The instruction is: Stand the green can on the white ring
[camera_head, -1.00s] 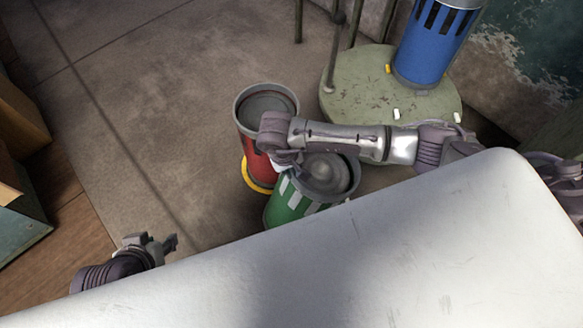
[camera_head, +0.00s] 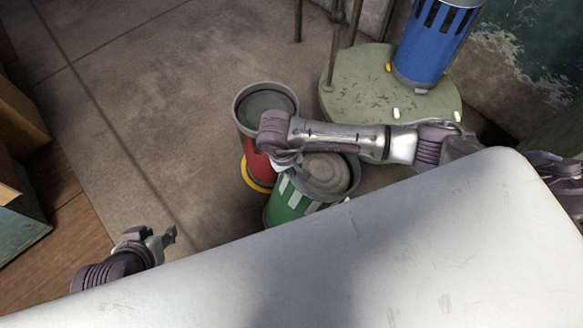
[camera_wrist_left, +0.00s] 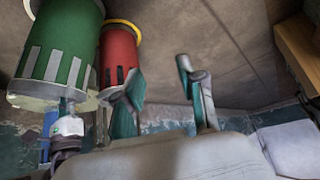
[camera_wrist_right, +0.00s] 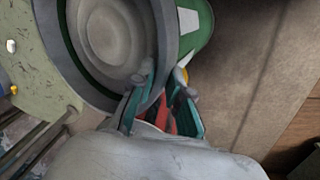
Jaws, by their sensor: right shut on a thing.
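The green can (camera_head: 290,203) with pale stripes is upright or nearly so, beside the red can, partly behind the white surface's edge. My right gripper (camera_head: 284,163) is shut on its rim; the right wrist view shows the fingers (camera_wrist_right: 158,95) at the rim of the green can (camera_wrist_right: 202,30).
The red can (camera_head: 247,146) stands on a yellow ring (camera_head: 254,181) close to the green can. A blue can (camera_head: 428,48) stands on a round pale green platform (camera_head: 350,105) with small white and yellow pieces. Wooden furniture (camera_head: 18,120) is far left.

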